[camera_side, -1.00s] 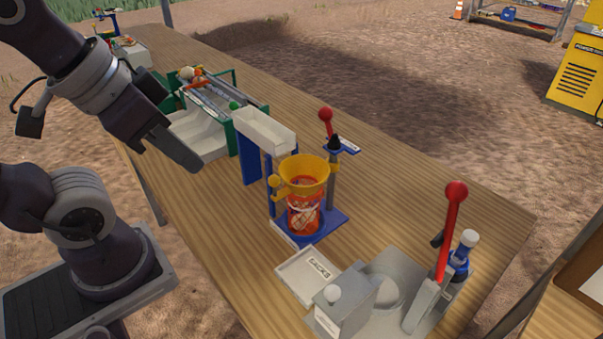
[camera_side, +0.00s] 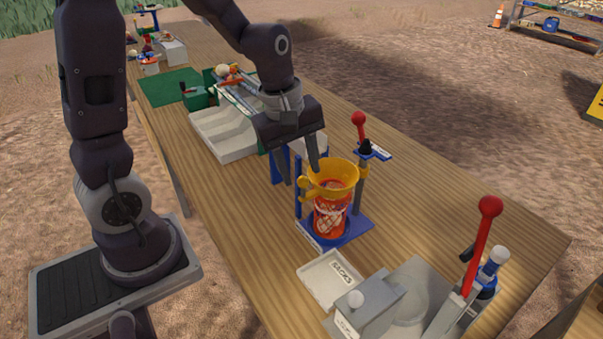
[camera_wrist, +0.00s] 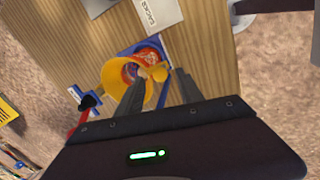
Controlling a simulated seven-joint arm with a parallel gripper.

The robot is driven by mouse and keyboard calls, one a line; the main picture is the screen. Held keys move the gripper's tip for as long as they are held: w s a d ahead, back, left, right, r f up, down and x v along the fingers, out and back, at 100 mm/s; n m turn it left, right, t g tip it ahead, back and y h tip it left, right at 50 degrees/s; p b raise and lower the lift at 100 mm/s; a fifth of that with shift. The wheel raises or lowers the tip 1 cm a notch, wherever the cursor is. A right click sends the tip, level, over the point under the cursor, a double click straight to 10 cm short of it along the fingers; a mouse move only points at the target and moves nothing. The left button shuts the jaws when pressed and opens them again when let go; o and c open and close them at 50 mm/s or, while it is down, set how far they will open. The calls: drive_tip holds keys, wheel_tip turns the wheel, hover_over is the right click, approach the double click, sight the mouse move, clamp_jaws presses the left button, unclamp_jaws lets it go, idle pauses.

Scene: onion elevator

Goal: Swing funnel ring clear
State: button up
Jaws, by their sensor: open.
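The yellow funnel ring (camera_side: 335,176) sits over the mouth of a red net sack (camera_side: 331,217) on the blue stand (camera_side: 353,226). A round yellow knob (camera_side: 306,187) sticks out on the ring's left side. My gripper (camera_side: 300,177) is open, pointing down, with its fingertips close to this knob. In the wrist view the knob (camera_wrist: 159,74) shows between the two fingertips (camera_wrist: 166,73), nearer one of them; I cannot tell whether they touch. The ring (camera_wrist: 119,78) looks seated on the sack in that view.
A red-knobbed lever (camera_side: 359,120) stands behind the funnel. In front are a SACKS tray (camera_side: 330,283) and a grey machine with a tall red lever (camera_side: 484,235). A white chute tray (camera_side: 222,137) lies left. The table right of the funnel is clear.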

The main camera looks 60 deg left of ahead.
drive_tip(key=shift+w+f, duration=0.2)
drive_tip(key=shift+f, duration=0.85)
clamp_jaws()
drive_tip(key=shift+d, duration=0.1)
idle(0.5)
